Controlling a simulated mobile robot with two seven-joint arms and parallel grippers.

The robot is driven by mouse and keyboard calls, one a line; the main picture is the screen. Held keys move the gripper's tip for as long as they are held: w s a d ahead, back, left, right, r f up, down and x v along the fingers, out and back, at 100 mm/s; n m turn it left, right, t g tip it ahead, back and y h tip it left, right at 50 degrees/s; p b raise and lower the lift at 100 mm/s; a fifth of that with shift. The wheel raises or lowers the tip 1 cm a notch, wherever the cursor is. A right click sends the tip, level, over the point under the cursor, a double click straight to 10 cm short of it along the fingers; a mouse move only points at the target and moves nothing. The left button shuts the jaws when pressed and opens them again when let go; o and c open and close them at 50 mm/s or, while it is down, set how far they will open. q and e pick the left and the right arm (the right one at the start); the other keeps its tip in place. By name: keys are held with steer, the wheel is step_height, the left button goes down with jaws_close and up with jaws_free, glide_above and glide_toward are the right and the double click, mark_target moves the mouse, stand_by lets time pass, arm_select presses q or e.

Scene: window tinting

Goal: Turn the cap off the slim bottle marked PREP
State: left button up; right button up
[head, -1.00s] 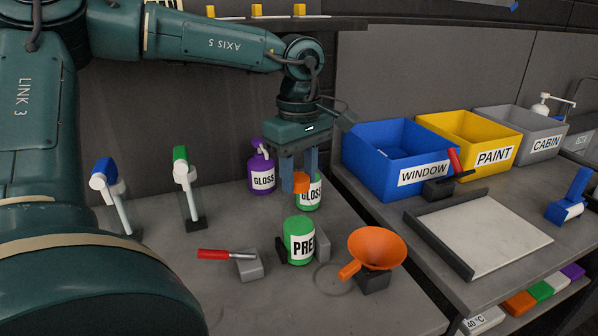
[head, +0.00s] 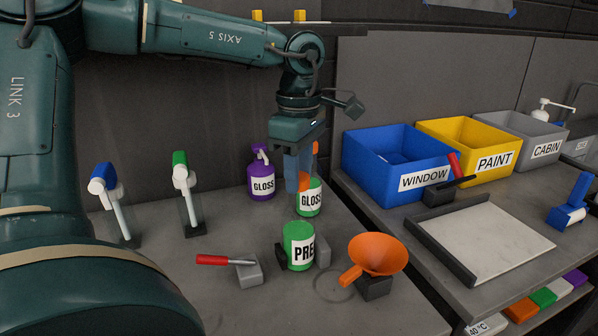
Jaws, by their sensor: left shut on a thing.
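The green bottle with a white label reading "PRE" (head: 298,240) stands upright between the dark and grey jaws of a holder (head: 323,252). Its green top shows no cap. My left gripper (head: 299,180) points down above and behind this bottle, clear of it. It is shut on an orange cap (head: 305,183), mostly hidden by the blue fingers. My right gripper is not in view.
Behind the fingers stands a green GLOSS bottle (head: 309,199), with a purple GLOSS bottle (head: 262,181) to its left. An orange funnel (head: 378,254) is right of the PREP bottle, a red-handled tool (head: 213,260) left. Bins, including the blue WINDOW bin (head: 390,165), stand right.

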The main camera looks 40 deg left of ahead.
arm_select(q)
steer(key=shift+r+p, duration=1.3)
steer(key=shift+r, duration=0.55)
steer(key=shift+a, duration=0.1)
